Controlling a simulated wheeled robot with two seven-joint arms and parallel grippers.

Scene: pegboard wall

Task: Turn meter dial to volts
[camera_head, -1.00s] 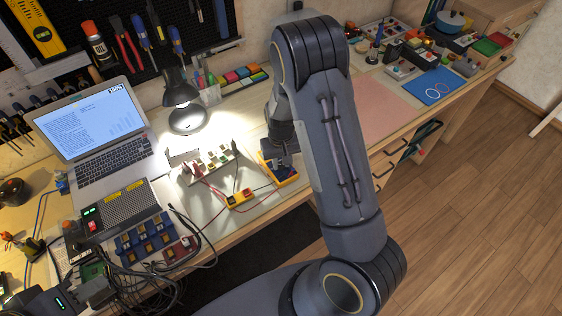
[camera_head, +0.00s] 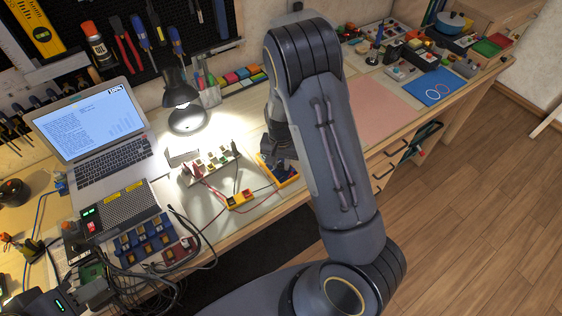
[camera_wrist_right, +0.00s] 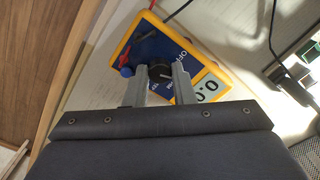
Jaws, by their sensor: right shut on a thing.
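The multimeter is a yellow-framed box with a blue face, lying on the workbench; its yellow edge (camera_head: 290,182) shows below my right gripper (camera_head: 281,158) in the head view. In the right wrist view the meter (camera_wrist_right: 136,38) lies under the fingers, its display (camera_wrist_right: 206,89) reading like 0.0. Its black round dial (camera_wrist_right: 160,72) sits between my right gripper's fingertips (camera_wrist_right: 160,77), which are shut on it. "OFF" is printed beside the dial; other labels are partly hidden and I cannot read the pointer's setting.
Red and black leads run from the meter to a small yellow-red block (camera_head: 240,199) and a white component board (camera_head: 210,165). A lamp (camera_head: 182,100) and laptop (camera_head: 95,130) stand to the left. A pink mat (camera_head: 375,108) to the right is clear.

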